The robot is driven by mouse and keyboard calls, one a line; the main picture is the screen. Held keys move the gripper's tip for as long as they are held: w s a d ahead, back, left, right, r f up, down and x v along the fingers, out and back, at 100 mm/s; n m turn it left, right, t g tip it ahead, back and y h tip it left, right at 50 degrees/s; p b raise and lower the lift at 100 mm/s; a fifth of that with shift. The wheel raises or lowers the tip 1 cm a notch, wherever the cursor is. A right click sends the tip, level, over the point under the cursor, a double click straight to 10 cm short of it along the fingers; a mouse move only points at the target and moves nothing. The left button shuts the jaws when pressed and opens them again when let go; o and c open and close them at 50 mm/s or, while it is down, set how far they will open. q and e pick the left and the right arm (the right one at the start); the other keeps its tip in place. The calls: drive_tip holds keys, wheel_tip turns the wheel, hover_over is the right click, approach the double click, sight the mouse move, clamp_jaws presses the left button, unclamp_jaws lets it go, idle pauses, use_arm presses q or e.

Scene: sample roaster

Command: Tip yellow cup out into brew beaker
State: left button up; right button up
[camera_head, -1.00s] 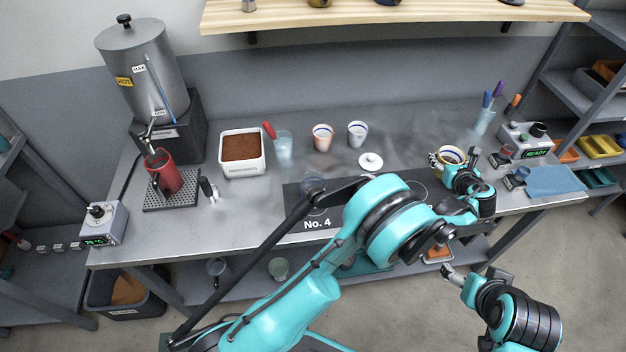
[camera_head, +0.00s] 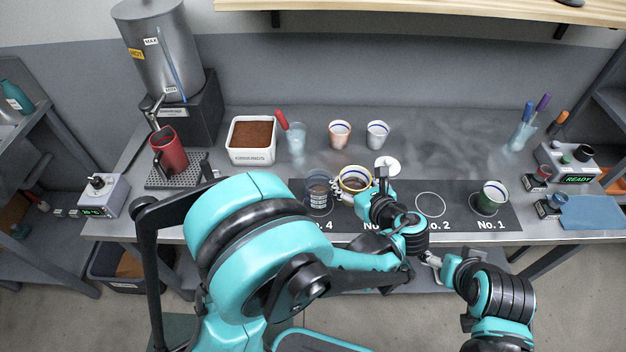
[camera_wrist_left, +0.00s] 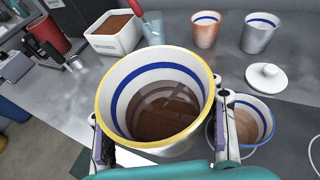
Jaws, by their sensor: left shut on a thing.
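The yellow cup (camera_head: 353,180) is white with a yellow rim and a blue inner band. It holds dark brown liquid, clear in the left wrist view (camera_wrist_left: 150,85). My left gripper (camera_head: 372,192) is shut on it and holds it roughly upright above the counter. A see-through vessel with white markings (camera_head: 318,192), which looks like the brew beaker, stands at No. 4, just left of the cup. It seems to hold something brown. In the left wrist view I cannot make it out behind the held cup. My right gripper (camera_head: 430,259) is low at the counter's front edge; its jaw opening is unclear.
A blue-rimmed cup with brown contents (camera_wrist_left: 240,122) stands right of the held cup. A white lid (camera_head: 387,165), two cups (camera_head: 340,134) (camera_head: 377,134) and a glass with a red-handled tool (camera_head: 296,140) stand behind. A green cup (camera_head: 490,197) is at No. 1; the No. 2 spot is bare.

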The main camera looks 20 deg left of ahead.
use_arm(q)
drive_tip(key=shift+s+a, duration=0.3)
drive_tip(key=shift+a, duration=0.05)
drive_tip(key=shift+w+a+r+g+p, duration=0.25)
drive_tip(key=shift+g+p, duration=0.15)
drive_tip(key=shift+p, duration=0.4)
drive_tip(key=h+p, duration=0.1)
drive_tip(key=p, duration=0.1)
drive_tip(key=a+n+g+h+p, duration=0.1)
drive_tip(key=p, duration=0.1)
drive_tip(key=shift+w+r, duration=0.15)
drive_tip(key=shift+r, duration=0.05)
drive_tip(key=h+p, duration=0.1)
drive_tip(key=p, duration=0.1)
drive_tip(key=a+g+h+p, duration=0.1)
drive_tip(key=p, duration=0.1)
drive_tip(key=shift+w+a+n+h, duration=0.2)
drive_tip(key=shift+w+n+h, duration=0.1)
drive_tip(key=shift+w+a+r+g+h+p, duration=0.25)
drive_tip(key=shift+a+g+h+p, duration=0.25)
drive_tip(key=shift+p, duration=0.65)
drive_tip(key=shift+d+f+n+g+h+p, duration=0.1)
drive_tip(key=shift+f+n+g+h+p, duration=0.3)
drive_tip(key=shift+h, duration=0.4)
